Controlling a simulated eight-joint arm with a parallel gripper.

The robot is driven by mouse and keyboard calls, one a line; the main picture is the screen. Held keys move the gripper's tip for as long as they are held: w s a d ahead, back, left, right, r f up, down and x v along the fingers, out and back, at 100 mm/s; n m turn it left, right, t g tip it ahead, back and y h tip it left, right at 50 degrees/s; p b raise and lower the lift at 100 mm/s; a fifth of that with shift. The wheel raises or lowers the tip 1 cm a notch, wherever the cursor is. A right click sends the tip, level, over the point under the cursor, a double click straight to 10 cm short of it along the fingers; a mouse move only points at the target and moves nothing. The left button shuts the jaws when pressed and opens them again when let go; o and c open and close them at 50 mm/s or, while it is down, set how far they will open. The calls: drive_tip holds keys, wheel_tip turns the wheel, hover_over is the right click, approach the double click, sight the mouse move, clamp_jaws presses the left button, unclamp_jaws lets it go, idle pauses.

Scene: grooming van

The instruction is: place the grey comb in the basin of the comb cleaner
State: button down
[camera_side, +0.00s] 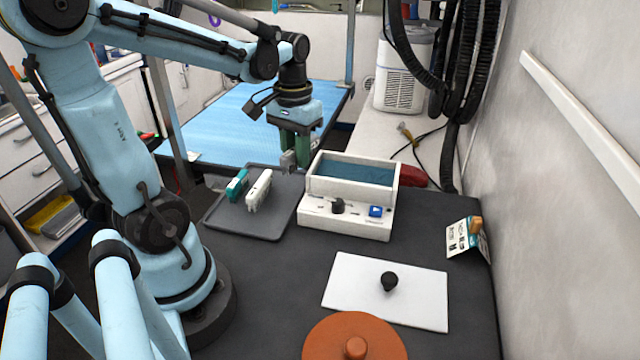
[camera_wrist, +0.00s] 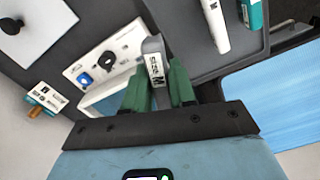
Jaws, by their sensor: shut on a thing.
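The grey comb (camera_wrist: 153,58) is held between the green fingers of my gripper (camera_wrist: 158,86) in the wrist view, with dark lettering facing the camera. In the side view my gripper (camera_side: 295,152) points down at the left of the comb cleaner (camera_side: 345,222), near the tray's back right corner. The grey comb (camera_side: 288,160) shows there as a small grey piece at the fingertips. The comb cleaner is white, with a dark knob and blue button in front. Its open basin (camera_side: 352,171) looks blue inside. In the wrist view the comb and fingers hide part of the cleaner (camera_wrist: 108,62).
A grey tray (camera_side: 270,228) holds a white item (camera_side: 259,190) and a teal item (camera_side: 237,185). A white lid-like plate (camera_side: 416,297) with a black knob, a brown round lid (camera_side: 330,345) and a propped card (camera_side: 462,240) are also on the dark table.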

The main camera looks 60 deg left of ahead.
drive_tip(key=w+d+r+m, duration=0.2)
drive_tip(key=w+d+m, duration=0.7)
drive_tip(key=d+m, duration=0.45)
drive_tip(key=shift+m, duration=0.35)
drive_tip(key=a+f, duration=0.2)
drive_tip(key=a, duration=0.2)
drive_tip(key=w+a+f, duration=0.1)
drive_tip(key=a+f, duration=0.1)
drive_tip(key=a, duration=0.1)
drive_tip(key=w+a+f, duration=0.1)
drive_tip(key=a+f, duration=0.1)
drive_tip(key=a, duration=0.2)
drive_tip(key=shift+w+a+f, duration=0.2)
drive_tip(key=shift+a+f, duration=0.1)
drive_tip(key=shift+a, duration=0.05)
drive_tip(key=shift+a+f, duration=0.1)
drive_tip(key=shift+f, duration=1.95)
drive_tip(key=shift+f, duration=0.15)
drive_tip(key=c, duration=0.9)
unclamp_jaws()
